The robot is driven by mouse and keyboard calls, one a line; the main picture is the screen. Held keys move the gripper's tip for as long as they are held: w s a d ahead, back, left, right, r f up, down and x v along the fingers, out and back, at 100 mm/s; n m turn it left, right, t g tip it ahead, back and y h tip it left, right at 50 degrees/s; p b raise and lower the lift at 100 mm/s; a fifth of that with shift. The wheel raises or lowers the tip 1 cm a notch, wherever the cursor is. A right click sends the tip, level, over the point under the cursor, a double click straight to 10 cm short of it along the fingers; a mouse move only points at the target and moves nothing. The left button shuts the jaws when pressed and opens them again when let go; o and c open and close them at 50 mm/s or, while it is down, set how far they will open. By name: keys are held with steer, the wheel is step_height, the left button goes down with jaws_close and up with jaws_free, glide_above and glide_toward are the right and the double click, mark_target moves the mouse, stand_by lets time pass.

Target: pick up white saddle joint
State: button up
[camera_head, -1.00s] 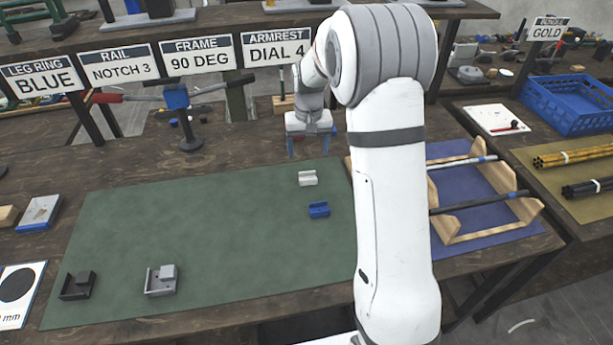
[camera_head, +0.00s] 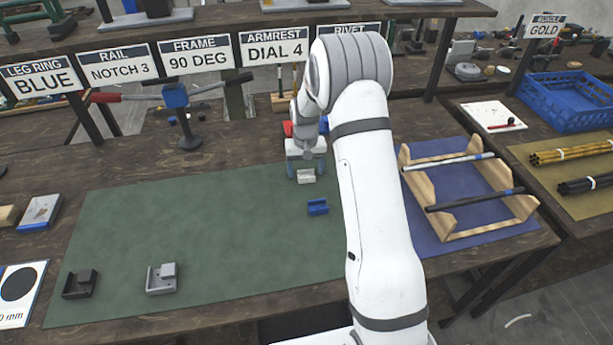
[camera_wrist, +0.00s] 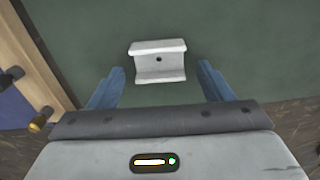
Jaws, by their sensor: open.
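The white saddle joint (camera_head: 306,176) lies on the green mat (camera_head: 200,235) near its far edge. In the wrist view the white saddle joint (camera_wrist: 158,61) shows a channel shape with a small dark hole in its middle. My gripper (camera_head: 306,168) is just behind and above it. In the wrist view my gripper's two blue fingers (camera_wrist: 161,75) are spread wide and empty, with the joint between their lines and slightly beyond the tips. I cannot tell the exact height of the fingertips above the mat.
A blue saddle joint (camera_head: 317,207) lies close in front of the white one. A grey joint (camera_head: 161,279) and a black joint (camera_head: 79,284) lie at the mat's near left. A wooden rack (camera_head: 425,188) with rods stands to the right. The mat's middle is clear.

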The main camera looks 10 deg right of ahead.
steer(key=c, duration=1)
